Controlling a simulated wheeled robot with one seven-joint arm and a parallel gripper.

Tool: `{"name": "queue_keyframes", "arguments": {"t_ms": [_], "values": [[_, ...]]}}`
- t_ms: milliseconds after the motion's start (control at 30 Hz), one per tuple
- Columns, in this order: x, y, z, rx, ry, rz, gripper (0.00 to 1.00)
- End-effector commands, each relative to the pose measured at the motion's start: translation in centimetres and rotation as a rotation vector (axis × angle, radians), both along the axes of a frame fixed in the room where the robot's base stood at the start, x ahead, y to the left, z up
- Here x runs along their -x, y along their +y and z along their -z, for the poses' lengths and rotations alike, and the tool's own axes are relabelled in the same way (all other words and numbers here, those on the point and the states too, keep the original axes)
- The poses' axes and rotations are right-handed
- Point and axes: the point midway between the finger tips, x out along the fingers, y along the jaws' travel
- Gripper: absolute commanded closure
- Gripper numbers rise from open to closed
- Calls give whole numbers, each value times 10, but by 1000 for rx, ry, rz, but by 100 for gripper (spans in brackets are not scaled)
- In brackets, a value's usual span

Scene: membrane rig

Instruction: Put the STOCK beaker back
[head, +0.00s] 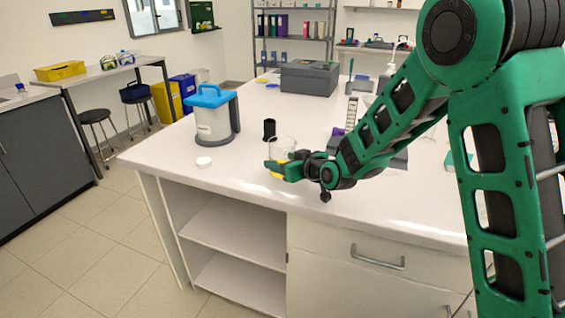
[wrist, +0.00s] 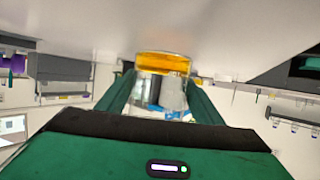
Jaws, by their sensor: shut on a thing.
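The beaker (head: 281,146) is clear glass with yellow-orange liquid in its lower part. My gripper (head: 279,168) is shut on it, near the front edge of the white bench. In the wrist view the orange liquid of the beaker (wrist: 163,63) shows between the two green fingers (wrist: 161,95). I cannot read a STOCK label on it. I cannot tell whether its base touches the bench top.
A grey machine (head: 309,77) stands at the back. The front left bench top is clear.

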Motion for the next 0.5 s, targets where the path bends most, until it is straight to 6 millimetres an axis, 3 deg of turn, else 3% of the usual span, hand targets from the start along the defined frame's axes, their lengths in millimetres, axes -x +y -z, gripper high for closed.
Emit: {"name": "queue_keyframes", "arguments": {"t_ms": [267,300,367,500], "values": [[0,0,0,0,-1,1,71],[0,0,1,0,0,1,37],[0,0,1,0,-1,1,23],[0,-1,1,0,-1,1,20]]}}
